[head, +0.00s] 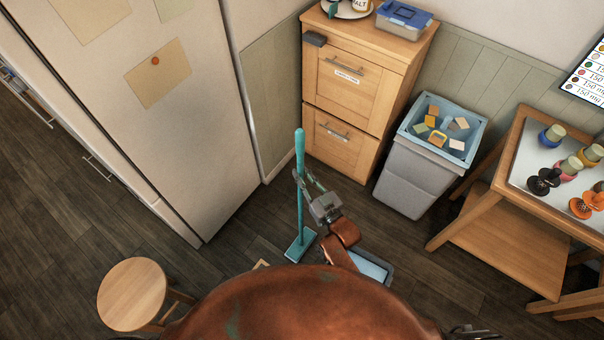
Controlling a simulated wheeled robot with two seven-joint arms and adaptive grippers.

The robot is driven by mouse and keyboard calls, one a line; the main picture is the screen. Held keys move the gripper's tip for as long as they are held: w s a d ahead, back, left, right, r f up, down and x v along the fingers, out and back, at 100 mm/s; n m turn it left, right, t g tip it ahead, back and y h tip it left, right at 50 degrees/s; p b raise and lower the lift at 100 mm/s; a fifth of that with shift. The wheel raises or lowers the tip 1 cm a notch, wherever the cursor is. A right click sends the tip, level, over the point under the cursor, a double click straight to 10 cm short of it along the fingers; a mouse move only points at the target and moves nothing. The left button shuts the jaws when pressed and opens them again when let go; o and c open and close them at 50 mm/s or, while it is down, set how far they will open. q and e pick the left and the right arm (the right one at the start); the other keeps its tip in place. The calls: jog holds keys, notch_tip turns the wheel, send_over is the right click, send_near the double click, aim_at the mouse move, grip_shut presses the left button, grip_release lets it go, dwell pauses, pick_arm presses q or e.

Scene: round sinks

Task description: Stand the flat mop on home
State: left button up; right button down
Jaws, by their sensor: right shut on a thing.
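The flat mop (300,215) is teal, with a long handle that rises nearly upright in the picture and a flat rectangular head (300,247) low near the dark wood floor. I cannot tell whether the head touches the floor. My right gripper (306,183) is shut on the handle, around its middle. A small tan-edged piece (262,264) shows left of the mop head, mostly hidden by my body. I cannot tell whether it marks home.
A grey tub with pale blue inside (374,268) sits right of the mop head, partly hidden by my arm. A round stool (132,294) stands at left. A fridge (150,90), wooden cabinet (352,95), grey bin (415,175) and table (505,165) surround the floor.

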jog(key=shift+f, duration=0.35)
dwell(0.5)
jog(key=c, duration=1.3)
grip_release()
jog(key=shift+o, duration=0.2)
jog(key=shift+s, duration=0.1)
jog(key=shift+v, duration=2.9)
jog(key=shift+f, duration=0.1)
